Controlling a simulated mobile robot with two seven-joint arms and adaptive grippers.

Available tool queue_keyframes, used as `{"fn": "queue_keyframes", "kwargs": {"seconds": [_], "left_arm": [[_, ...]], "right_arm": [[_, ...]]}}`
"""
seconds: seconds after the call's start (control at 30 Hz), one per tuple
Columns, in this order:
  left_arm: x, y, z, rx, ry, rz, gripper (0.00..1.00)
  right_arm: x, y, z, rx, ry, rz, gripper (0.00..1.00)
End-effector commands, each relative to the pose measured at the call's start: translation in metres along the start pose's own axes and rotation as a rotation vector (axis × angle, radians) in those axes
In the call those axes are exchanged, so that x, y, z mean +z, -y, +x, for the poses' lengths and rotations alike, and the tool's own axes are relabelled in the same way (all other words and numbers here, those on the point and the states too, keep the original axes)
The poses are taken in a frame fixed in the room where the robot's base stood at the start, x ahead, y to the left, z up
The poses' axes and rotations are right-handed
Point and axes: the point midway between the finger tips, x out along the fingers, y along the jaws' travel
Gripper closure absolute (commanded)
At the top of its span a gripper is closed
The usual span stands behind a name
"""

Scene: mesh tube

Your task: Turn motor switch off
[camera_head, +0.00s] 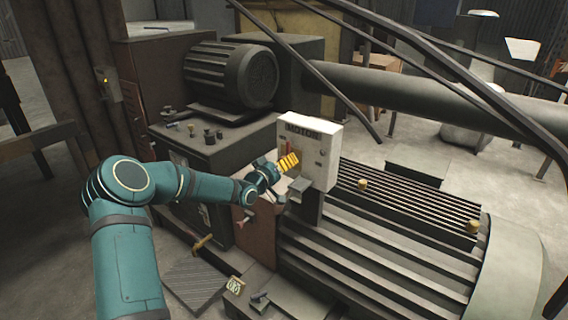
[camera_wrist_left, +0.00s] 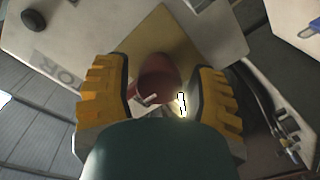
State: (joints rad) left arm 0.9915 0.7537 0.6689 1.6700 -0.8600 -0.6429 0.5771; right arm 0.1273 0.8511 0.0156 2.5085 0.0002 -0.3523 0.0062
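The pale motor box (camera_head: 322,155) with the label "MOTOR" stands in the middle of the head view, on top of the machine. A red switch handle (camera_head: 294,140) shows on its front. In the left wrist view the red handle (camera_wrist_left: 157,78) stands out from a yellowish plate (camera_wrist_left: 178,48) on the box. My left gripper (camera_head: 288,162) is at the box front, close to the handle. In the left wrist view its yellow fingers (camera_wrist_left: 160,95) are apart on both sides of the handle, with a gap at each side. My right gripper is not in view.
A large finned motor (camera_head: 232,77) sits behind on a dark cabinet. A slatted grille (camera_head: 410,200) lies right of the box. Dark cables and a thick pipe (camera_head: 400,95) cross at upper right. A black knob (camera_wrist_left: 31,18) is on the box in the left wrist view.

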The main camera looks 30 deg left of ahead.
Motion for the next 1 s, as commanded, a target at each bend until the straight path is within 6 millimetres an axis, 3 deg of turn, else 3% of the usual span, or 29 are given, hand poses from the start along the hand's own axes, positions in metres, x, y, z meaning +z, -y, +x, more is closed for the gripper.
{"fn": "queue_keyframes", "kwargs": {"seconds": [0.33,0.47,1.0], "left_arm": [[-0.001,0.0,-0.001,0.001,-0.002,0.003,0.28],[-0.002,0.0,-0.009,0.0,-0.002,0.004,0.28],[-0.001,0.0,-0.106,-0.002,-0.001,0.003,0.28]], "right_arm": [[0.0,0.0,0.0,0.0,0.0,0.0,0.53],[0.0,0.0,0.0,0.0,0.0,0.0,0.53],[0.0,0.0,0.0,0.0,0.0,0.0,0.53]]}}
